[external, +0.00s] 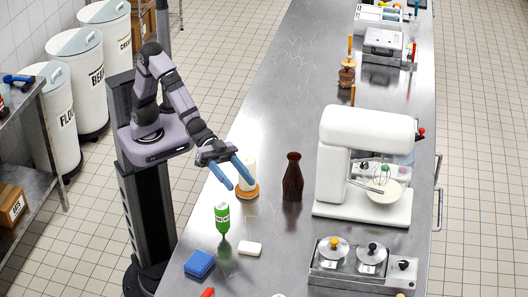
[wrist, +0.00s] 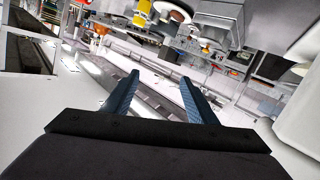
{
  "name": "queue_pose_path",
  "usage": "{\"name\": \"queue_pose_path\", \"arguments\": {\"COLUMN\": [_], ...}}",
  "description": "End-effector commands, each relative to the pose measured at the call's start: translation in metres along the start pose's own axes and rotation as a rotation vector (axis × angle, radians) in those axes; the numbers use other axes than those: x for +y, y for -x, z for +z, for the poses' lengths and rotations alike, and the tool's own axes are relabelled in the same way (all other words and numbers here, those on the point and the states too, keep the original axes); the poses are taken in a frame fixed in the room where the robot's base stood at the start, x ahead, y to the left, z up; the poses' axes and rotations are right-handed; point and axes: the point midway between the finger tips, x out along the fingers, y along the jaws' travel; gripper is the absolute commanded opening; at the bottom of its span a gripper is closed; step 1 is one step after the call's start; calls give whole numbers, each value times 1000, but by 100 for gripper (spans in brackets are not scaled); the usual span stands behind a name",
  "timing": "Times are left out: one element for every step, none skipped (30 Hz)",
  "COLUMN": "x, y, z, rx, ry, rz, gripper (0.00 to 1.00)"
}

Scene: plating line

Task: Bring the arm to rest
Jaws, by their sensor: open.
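My gripper (external: 232,174) is open, with its two blue fingers apart and nothing visible between them. In the external view it is over the left edge of the steel table, just in front of a white cylinder on a round wooden base (external: 246,191). I cannot tell whether a finger touches the cylinder. In the wrist view my gripper (wrist: 160,98) also shows empty, pointing out over a tilted view of the room.
A green bottle (external: 222,219), blue block (external: 199,264) and white block (external: 250,248) sit nearer the front. A dark brown bottle (external: 293,177) stands right of my gripper, then a white stand mixer (external: 340,160). The table's middle (external: 285,90) is clear farther back.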

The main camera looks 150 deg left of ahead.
Motion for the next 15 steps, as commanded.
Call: {"name": "queue_pose_path", "arguments": {"x": [30, 42, 60, 72, 85, 87, 85, 86, 88, 90, 91, 93, 84, 76, 68], "y": [3, 5, 8, 12, 15, 20, 25, 30, 37, 43, 50, 59, 67, 76, 89], "z": [8, 14, 22, 27, 33, 54, 70, 83, 101, 114, 127, 145, 151, 160, 174], "rx": [-38, -61, -92, -115, -139, -184, -219, -253, -299, -334, -368, -416, -460, -507, -572], "ry": [28, 46, 69, 86, 102, 96, 78, 61, 39, 23, 6, -16, -30, -43, -62], "rz": [23, 30, 39, 47, 55, 47, 39, 35, 33, 32, 33, 34, 16, 1, -15], "gripper": [52, 52, 52, 52, 52, 52, 52, 52, 52, 52, 52, 52, 52, 52, 52]}}
